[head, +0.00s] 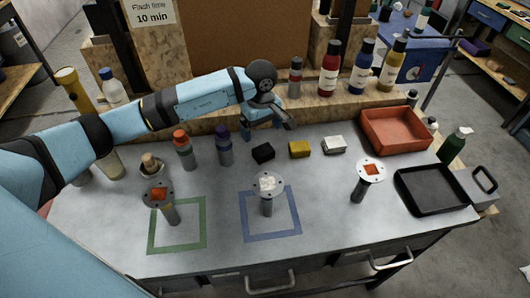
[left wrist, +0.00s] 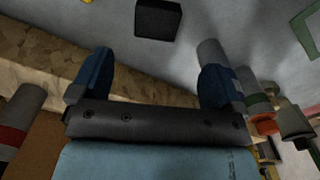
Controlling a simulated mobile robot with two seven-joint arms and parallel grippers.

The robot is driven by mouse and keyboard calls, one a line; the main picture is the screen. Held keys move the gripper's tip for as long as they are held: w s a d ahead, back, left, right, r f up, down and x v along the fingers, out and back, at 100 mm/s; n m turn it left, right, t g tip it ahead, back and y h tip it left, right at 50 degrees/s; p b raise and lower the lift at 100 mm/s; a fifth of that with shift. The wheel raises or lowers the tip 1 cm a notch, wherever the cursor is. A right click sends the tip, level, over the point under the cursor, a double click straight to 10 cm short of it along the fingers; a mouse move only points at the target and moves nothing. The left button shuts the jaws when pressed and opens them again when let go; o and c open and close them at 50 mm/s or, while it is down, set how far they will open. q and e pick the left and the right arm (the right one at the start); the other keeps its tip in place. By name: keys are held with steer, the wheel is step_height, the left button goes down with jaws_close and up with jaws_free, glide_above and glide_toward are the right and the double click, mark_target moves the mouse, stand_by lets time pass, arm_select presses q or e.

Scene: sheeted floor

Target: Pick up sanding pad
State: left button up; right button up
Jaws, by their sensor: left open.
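Three small blocks that look like sanding pads lie in a row on the grey worktop: a black one (head: 263,153), a yellow one (head: 299,149) and a white one (head: 334,145). The frames do not show which one the task means. My left gripper (head: 268,127) is open and empty, above the back of the worktop just behind the black and yellow pads. In the left wrist view the black pad (left wrist: 158,18) shows ahead of the two spread blue fingers (left wrist: 156,65), apart from them. My right gripper is not in view.
An orange-capped bottle (head: 184,150) and a purple-capped bottle (head: 223,147) stand left of the pads. Several bottles line the wooden ledge behind. Three round-topped stands (head: 268,186) are in front. A red bin (head: 395,130) and black tray (head: 432,188) lie right.

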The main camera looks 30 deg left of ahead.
mark_target(263, 149)
arm_select(q)
step_height(263, 149, down, 4)
steer(key=shift+s, duration=0.1)
steer(key=shift+w+d+f+p, duration=0.15)
steer(key=shift+f+p, duration=0.15)
steer(key=shift+f, duration=1.15)
steer(key=shift+w+f+p, duration=0.1)
steer(key=shift+f+p, duration=0.2)
steer(key=shift+f, duration=1.1)
steer(key=c, duration=1)
